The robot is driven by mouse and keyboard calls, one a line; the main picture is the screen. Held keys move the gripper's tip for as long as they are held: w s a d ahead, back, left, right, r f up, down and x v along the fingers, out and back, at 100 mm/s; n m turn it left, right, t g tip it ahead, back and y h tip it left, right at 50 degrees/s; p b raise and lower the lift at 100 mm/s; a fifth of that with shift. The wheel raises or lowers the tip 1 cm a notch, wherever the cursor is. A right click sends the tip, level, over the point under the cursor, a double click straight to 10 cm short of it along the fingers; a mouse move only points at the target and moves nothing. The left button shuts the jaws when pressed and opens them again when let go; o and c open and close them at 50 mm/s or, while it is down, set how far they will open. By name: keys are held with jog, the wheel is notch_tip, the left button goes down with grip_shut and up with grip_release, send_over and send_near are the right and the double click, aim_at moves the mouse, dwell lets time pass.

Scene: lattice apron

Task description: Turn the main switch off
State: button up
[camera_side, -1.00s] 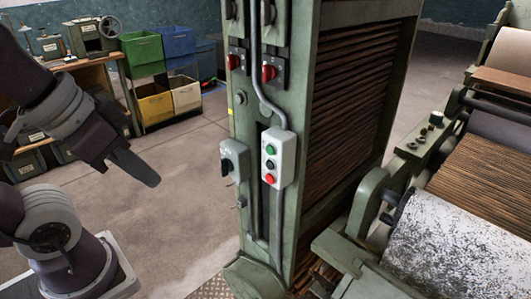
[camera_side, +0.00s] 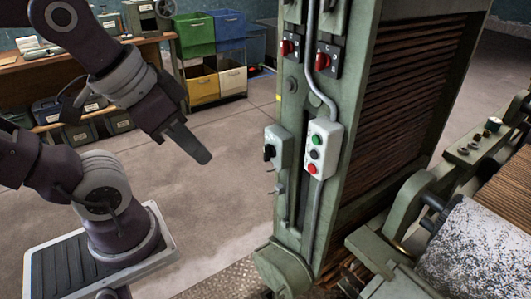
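The green machine column (camera_side: 300,205) carries the switches. A grey box with a black rotary handle (camera_side: 270,152) is mounted low on its left side. Two red rotary switches sit higher up, one at the left (camera_side: 288,47) and one at the right (camera_side: 322,59). A pale push-button box (camera_side: 322,150) has green, black and red buttons. Labels are too small to read, so I cannot tell which is the main switch. My gripper (camera_side: 202,155) hangs in the air left of the column, pointing down and right, touching nothing. Its fingers overlap from this side, so their opening is hidden.
A grey conduit (camera_side: 310,60) runs down the column front above the push-button box. A roller machine (camera_side: 480,240) stands at the right. A workbench (camera_side: 80,62) and coloured bins (camera_side: 211,60) are behind. The floor between my gripper and the column looks clear.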

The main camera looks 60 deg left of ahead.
jog(key=o, duration=0.4)
jog(key=w+a+y, duration=0.1)
jog(key=w+a, duration=0.2)
jog(key=w, duration=0.1)
jog(key=w+a+f+y, duration=0.1)
jog(key=w+a, duration=0.2)
jog(key=w, duration=0.2)
jog(key=w+a+f+t, duration=0.1)
jog(key=w+a, duration=0.3)
jog(key=w, duration=0.1)
jog(key=shift+w+y, duration=0.15)
jog(key=shift+y, duration=0.25)
jog(key=m+t, duration=0.1)
jog(key=t, duration=0.2)
send_over(264, 149)
jog(key=s, duration=0.4)
notch_tip(264, 149, down, 16)
jog(key=s+f+n+t+h, duration=0.1)
jog(key=s+f+t+h, duration=0.25)
jog(key=f, duration=0.35)
jog(key=shift+t+y, duration=0.25)
jog(key=shift+y, duration=0.1)
jog(key=x, duration=0.7)
jog(key=shift+w, duration=0.25)
grip_shut()
